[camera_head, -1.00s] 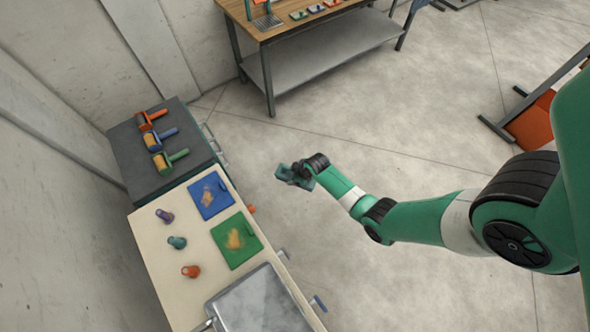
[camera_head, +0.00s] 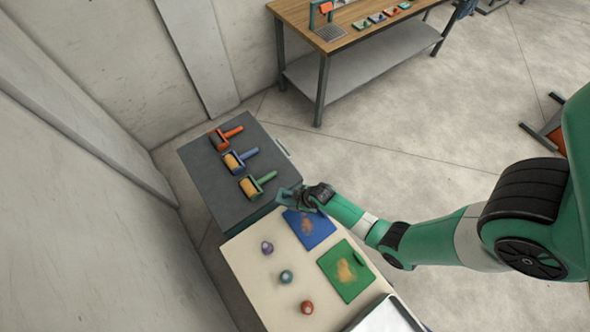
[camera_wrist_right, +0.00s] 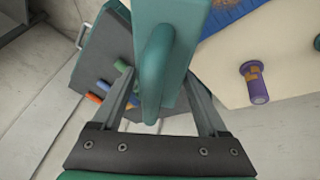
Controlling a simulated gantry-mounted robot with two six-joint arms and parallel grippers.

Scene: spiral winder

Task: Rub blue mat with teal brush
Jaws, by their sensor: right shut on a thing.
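The blue mat (camera_head: 318,236) lies on the pale counter with an orange-brown smear on it. A corner of the blue mat (camera_wrist_right: 232,12) also shows at the top of the right wrist view. My right gripper (camera_head: 307,197) is shut on the teal brush (camera_head: 287,199), at the far edge of the mat. In the right wrist view the teal brush (camera_wrist_right: 155,75) has its handle between the fingers and its block beyond. Contact between brush and mat cannot be made out. My left gripper is not in view.
A green mat (camera_head: 330,262) with a smear lies beside the blue one. Purple (camera_head: 267,248), teal (camera_head: 286,277) and red (camera_head: 307,307) knobbed items stand to the left. A metal tray (camera_head: 385,318) is at the near end. A dark cabinet (camera_head: 205,165) holds three rollers.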

